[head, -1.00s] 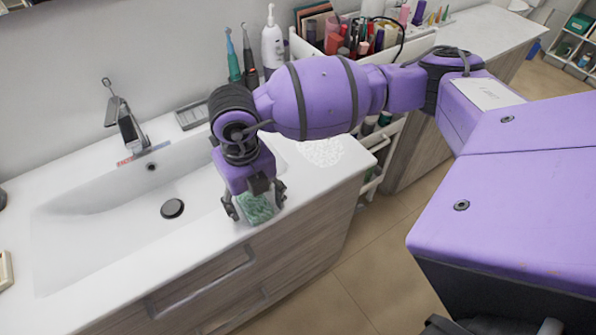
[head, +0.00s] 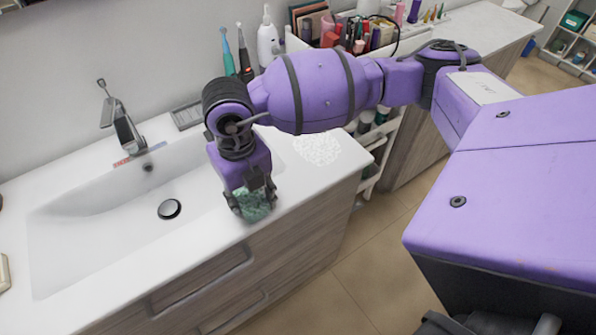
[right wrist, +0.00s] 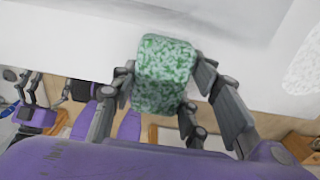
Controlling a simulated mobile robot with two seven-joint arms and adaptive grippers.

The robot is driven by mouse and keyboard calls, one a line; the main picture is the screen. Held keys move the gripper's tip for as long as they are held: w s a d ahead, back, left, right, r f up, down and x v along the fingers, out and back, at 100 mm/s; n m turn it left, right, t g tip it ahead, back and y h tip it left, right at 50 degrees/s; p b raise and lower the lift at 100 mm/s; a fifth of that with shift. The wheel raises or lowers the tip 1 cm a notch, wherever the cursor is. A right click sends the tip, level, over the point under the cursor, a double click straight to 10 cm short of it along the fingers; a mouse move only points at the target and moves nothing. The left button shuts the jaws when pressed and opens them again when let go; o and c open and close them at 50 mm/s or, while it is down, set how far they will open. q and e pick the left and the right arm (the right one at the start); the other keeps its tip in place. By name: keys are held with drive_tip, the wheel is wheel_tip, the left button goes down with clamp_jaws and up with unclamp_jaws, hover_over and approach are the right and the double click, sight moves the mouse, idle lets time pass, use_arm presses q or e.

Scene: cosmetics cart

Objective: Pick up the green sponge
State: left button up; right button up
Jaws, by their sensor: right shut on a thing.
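The green sponge (head: 256,204) is a mottled green and white block at the front edge of the white sink counter. My right gripper (head: 252,203) points down and is shut on it. In the right wrist view the sponge (right wrist: 163,75) sits between the two grey fingers, against the white counter behind it. Whether its underside touches the counter is unclear. My left gripper is not in the head view; a small purple part with grey fingers (right wrist: 33,100) at the left of the right wrist view looks like it, too small to tell its state.
The basin (head: 110,220) with its drain and tap (head: 123,130) lies left of the gripper. Toothbrushes (head: 228,55) and a white bottle (head: 267,40) stand behind my arm. A cart of cosmetics (head: 350,35) is at the back. A white patterned patch (head: 317,148) lies on the counter's right.

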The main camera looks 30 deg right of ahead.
drive_tip(key=s+d+r+p, duration=0.1)
drive_tip(key=s+r+p, duration=0.2)
drive_tip(key=s+r, duration=0.9)
drive_tip(key=shift+s+p, duration=0.35)
drive_tip(key=shift+s, duration=0.7)
drive_tip(key=o, duration=0.4)
drive_tip(key=shift+c, duration=1.2)
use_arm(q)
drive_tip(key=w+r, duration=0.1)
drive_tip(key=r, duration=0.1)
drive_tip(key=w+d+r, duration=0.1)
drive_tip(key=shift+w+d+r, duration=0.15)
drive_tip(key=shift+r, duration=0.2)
use_arm(e)
drive_tip(key=shift+f, duration=0.1)
drive_tip(key=shift+f, duration=0.15)
